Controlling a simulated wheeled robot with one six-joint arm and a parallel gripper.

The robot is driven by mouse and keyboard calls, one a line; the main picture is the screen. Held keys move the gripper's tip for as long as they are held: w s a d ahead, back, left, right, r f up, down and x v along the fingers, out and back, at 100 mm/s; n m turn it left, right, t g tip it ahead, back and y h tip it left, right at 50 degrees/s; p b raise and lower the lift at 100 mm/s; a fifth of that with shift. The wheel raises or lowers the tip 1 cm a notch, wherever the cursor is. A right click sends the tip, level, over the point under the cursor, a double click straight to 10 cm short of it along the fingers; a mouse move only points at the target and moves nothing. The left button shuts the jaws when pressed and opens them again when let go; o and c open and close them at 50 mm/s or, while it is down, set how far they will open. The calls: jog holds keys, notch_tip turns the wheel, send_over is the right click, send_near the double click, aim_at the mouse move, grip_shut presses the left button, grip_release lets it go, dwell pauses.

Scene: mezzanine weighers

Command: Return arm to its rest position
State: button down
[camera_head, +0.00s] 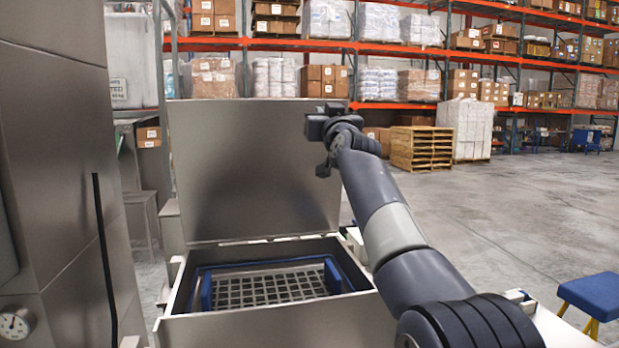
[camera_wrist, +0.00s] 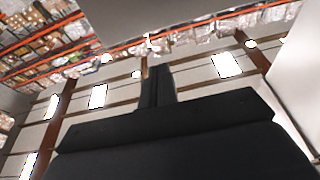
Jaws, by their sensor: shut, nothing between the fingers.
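My arm reaches up from the lower right in the head view, bent at the wrist, with my gripper (camera_head: 325,167) in front of the raised metal lid's right edge. The gripper is small and dark there. In the wrist view my gripper (camera_wrist: 158,72) points up toward the ceiling and far wall, its dark fingers together with nothing between them. It is apart from the open metal bin (camera_head: 280,325) below. The bin's lid (camera_head: 255,160) stands upright at the back. A dark grid basket with blue end handles (camera_head: 333,275) sits inside the bin.
A tall metal cabinet (camera_head: 50,130) with a dial gauge (camera_head: 14,324) stands close on the left. A blue-topped stool (camera_head: 592,294) is at the lower right. Wooden pallets (camera_head: 421,148) and loaded orange racks (camera_head: 400,50) stand far back.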

jog(key=shift+w, duration=0.15)
jog(key=p, duration=0.8)
send_near(306, 101)
jog(key=w+r, duration=0.2)
jog(key=shift+w+a+r+p, duration=0.1)
jog(key=shift+w+a+p, duration=0.1)
jog(key=shift+w+p, duration=0.45)
jog(key=shift+w+a+f+p, duration=0.15)
jog(key=shift+w+p, duration=0.35)
jog(key=shift+w, duration=0.3)
jog(key=shift+w+a+r+p, duration=0.15)
jog(key=shift+w+a+p, duration=0.05)
jog(key=shift+w+p, duration=0.45)
jog(key=shift+w, duration=0.1)
